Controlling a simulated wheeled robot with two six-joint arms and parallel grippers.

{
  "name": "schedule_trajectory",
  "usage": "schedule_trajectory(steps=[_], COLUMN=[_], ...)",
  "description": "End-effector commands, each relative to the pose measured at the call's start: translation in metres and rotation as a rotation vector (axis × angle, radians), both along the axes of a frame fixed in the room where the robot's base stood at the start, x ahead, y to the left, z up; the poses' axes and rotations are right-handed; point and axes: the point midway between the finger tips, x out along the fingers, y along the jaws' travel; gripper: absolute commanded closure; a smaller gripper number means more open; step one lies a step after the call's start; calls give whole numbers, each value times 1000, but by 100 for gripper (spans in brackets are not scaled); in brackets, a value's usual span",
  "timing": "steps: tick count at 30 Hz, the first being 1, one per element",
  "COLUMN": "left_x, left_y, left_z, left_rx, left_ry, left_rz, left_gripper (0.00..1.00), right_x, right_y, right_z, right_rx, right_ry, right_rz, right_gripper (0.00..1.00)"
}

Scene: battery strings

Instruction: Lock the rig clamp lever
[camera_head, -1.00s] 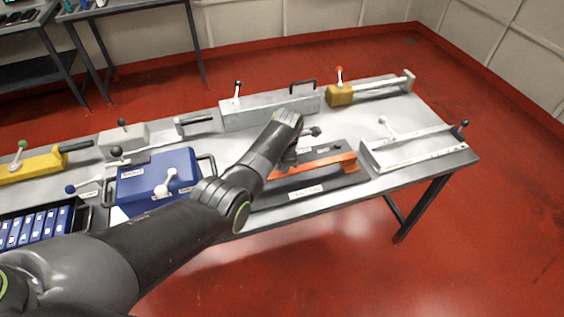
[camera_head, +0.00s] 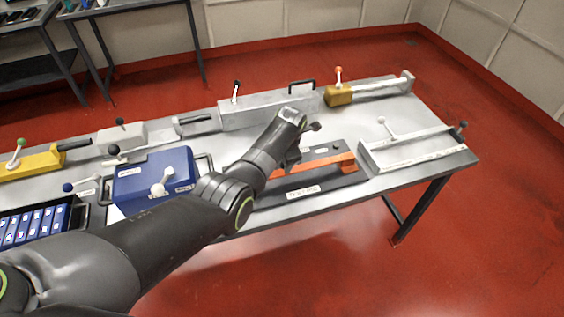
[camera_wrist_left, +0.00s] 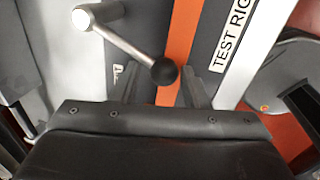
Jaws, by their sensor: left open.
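The test rig is a dark base plate (camera_head: 312,188) with an orange bar (camera_head: 330,162) along it, lying on the table. The wrist view shows its TEST RIG label (camera_wrist_left: 232,38). The clamp lever (camera_wrist_left: 128,42) is a metal rod running from a round pale pivot end (camera_wrist_left: 82,18) to a black ball knob (camera_wrist_left: 164,71). In the head view its dark knob (camera_head: 315,127) shows just right of my left wrist. My left gripper (camera_head: 291,158) is open over the rig. In the wrist view the knob shows between its two fingers (camera_wrist_left: 160,82); contact cannot be told.
A blue box (camera_head: 140,188) and a battery tray (camera_head: 81,217) stand left on the table. A grey block (camera_head: 262,112) and a yellow clamp (camera_head: 338,96) stand behind the rig. A white-framed fixture (camera_head: 410,158) stands to its right.

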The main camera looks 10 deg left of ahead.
Motion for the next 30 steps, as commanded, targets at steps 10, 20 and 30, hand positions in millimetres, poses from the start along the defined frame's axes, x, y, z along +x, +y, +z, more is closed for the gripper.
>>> schedule_trajectory(steps=[10, 20, 30], left_x=[1, -3, -12], left_y=[-6, -8, -10], left_z=[3, 24, 76], left_rx=[-10, -9, -5], left_ry=[-9, -7, -7], left_rz=[-10, -9, -6], left_gripper=[42, 42, 42], right_x=[0, 1, 1], right_y=[0, 1, 1], right_z=[0, 6, 5], right_rx=[0, 1, 1], right_ry=[-1, -2, -2], right_rz=[0, 0, -1], right_gripper=[73, 73, 73])
